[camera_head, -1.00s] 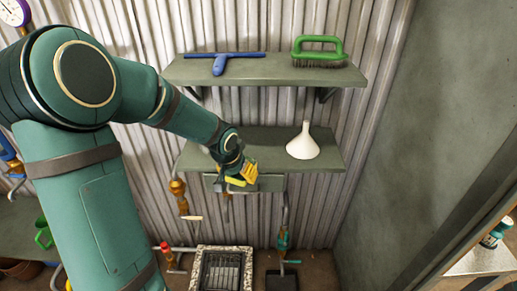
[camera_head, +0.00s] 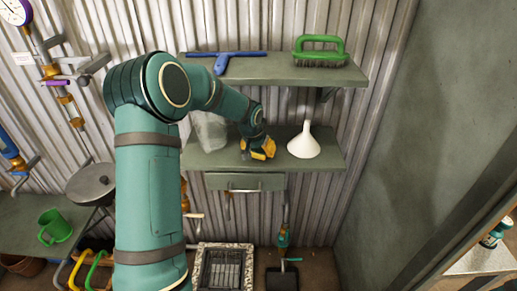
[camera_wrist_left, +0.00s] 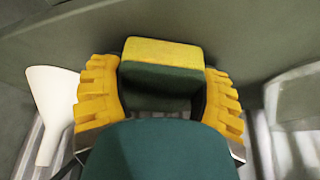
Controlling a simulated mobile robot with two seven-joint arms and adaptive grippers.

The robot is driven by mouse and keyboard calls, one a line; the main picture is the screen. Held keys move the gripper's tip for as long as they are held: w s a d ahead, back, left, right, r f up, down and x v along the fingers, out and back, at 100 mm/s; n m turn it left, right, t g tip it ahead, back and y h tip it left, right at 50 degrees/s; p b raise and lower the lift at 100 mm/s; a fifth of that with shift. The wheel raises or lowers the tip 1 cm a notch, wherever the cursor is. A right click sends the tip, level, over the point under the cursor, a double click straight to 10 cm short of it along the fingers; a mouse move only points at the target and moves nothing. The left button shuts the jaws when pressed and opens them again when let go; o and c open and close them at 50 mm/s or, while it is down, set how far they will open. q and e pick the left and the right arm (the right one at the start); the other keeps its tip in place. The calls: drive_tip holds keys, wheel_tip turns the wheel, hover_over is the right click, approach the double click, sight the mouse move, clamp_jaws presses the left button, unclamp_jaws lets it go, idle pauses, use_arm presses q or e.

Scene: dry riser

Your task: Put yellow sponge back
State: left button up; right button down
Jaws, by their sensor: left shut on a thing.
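In the left wrist view, the sponge (camera_wrist_left: 163,52) is a block with a yellow band and a dark green body. It sits between the yellow fingers of my left gripper (camera_wrist_left: 160,80), which is shut on it. In the head view, my left gripper (camera_head: 259,149) is at the lower shelf (camera_head: 277,171), just left of a white funnel (camera_head: 304,147). The sponge is hard to tell from the yellow fingers there. Whether it touches the shelf cannot be told. My right gripper is not in view.
The funnel also shows at left in the wrist view (camera_wrist_left: 50,100). A clear bag (camera_head: 208,132) stands on the lower shelf behind my arm. The upper shelf (camera_head: 275,70) above holds a blue squeegee (camera_head: 228,57) and a green brush (camera_head: 319,50).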

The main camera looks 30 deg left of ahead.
use_arm(q)
drive_tip(key=shift+f, duration=0.1)
drive_tip(key=o, duration=1.3)
drive_tip(key=p+v, duration=0.1)
drive_tip(key=v, duration=1.1)
